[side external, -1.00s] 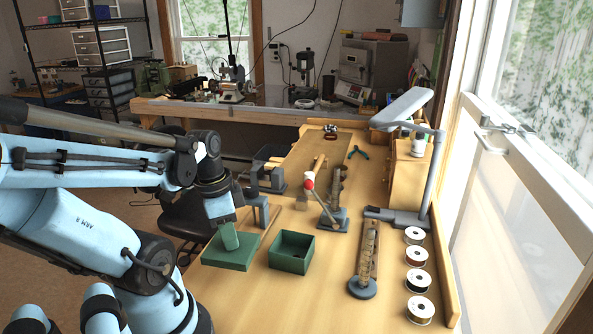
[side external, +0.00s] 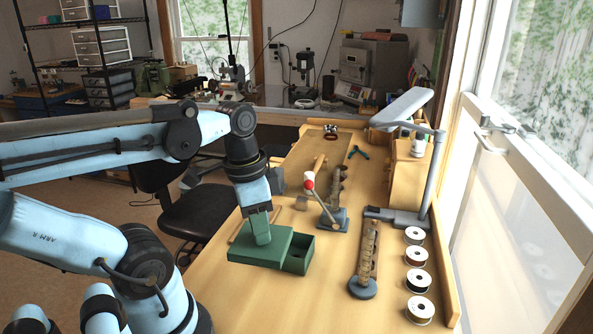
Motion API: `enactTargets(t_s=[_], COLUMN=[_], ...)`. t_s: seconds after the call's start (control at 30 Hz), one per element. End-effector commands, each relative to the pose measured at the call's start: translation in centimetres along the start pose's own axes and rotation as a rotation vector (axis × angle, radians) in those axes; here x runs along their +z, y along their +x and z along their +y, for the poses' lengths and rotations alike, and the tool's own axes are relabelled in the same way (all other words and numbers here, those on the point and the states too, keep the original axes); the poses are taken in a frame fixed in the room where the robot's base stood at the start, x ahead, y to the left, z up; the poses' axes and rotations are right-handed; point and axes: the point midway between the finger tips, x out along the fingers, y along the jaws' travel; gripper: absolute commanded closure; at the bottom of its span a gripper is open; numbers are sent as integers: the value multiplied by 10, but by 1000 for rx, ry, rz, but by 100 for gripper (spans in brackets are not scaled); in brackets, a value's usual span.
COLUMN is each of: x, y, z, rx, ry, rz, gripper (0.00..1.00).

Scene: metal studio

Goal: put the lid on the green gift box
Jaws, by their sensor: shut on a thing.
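The green lid (side external: 255,249) is a flat square with an upright grip tab on top. My gripper (side external: 259,216) is shut on the tab from above. The lid looks roughly level. The green gift box (side external: 299,260) stands open on the bench, with its right part showing just right of the lid. The lid hides the left part of the box in this view. I cannot tell how high the lid is above the bench or whether it touches the box.
Behind the box is a lever tool with a red knob (side external: 309,181). A strip on a round grey base (side external: 363,287) stands to the right, then several wire spools (side external: 419,281). A lamp (side external: 408,108) stands further back. The bench front (side external: 310,302) is clear.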

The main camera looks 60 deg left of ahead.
Motion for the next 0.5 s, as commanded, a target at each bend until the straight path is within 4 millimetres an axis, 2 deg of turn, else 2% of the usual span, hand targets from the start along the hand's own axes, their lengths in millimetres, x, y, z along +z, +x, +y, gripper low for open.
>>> enactTargets(t_s=[0.23, 0.5], x=[-36, -66], y=[-4, 4], z=[-29, -60], rx=[5, 10], ry=[42, 85], rz=[0, 1], gripper=[100, 100])
